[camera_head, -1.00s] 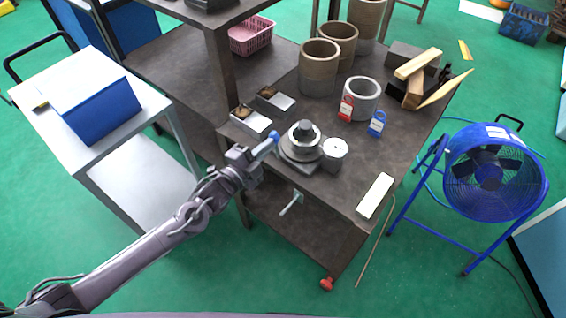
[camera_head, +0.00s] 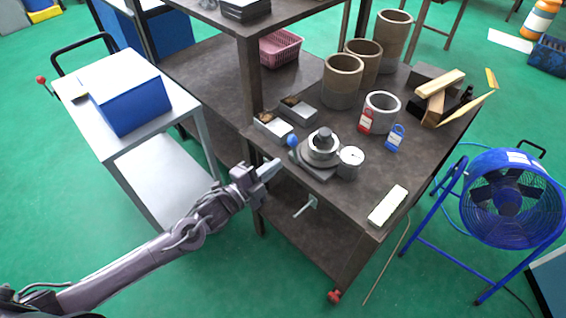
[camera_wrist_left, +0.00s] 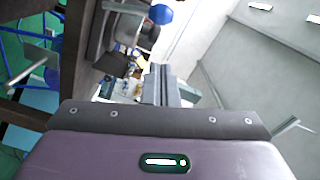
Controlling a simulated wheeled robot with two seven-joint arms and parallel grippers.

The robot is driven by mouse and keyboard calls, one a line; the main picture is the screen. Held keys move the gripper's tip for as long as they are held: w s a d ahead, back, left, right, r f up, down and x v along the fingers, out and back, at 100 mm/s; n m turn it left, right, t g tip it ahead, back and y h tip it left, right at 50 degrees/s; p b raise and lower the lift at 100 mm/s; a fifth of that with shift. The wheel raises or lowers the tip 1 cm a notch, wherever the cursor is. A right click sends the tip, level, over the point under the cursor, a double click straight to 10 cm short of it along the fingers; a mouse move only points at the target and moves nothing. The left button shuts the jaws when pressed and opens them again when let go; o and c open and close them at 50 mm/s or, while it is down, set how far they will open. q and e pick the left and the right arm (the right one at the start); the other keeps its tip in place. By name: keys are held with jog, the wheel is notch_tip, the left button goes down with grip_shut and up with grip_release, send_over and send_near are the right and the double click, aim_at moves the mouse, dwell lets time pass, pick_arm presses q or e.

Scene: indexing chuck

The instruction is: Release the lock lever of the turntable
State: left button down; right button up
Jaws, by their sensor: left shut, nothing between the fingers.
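The turntable (camera_head: 322,148) is a round grey chuck on a base near the front edge of the dark workbench. The lock lever's blue knob (camera_head: 292,141) stands at its left side; the lever's arm is hard to make out. My left gripper (camera_head: 272,168) is shut and empty, below and left of the knob, apart from it, at the bench's edge. In the left wrist view the shut fingers (camera_wrist_left: 160,85) point up the picture, and the blue knob (camera_wrist_left: 160,13) shows beyond them at the top. My right gripper is not in view.
A round dial gauge (camera_head: 351,157) stands right of the turntable. A shelf post (camera_head: 250,75) rises at the left.

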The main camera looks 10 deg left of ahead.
pick_arm(q)
jog(key=v, duration=0.2)
jog(key=b+v, duration=0.1)
jog(key=v, duration=0.2)
jog(key=shift+s+a+f, duration=0.1)
jog(key=shift+a+f, duration=0.05)
jog(key=shift+a, duration=0.3)
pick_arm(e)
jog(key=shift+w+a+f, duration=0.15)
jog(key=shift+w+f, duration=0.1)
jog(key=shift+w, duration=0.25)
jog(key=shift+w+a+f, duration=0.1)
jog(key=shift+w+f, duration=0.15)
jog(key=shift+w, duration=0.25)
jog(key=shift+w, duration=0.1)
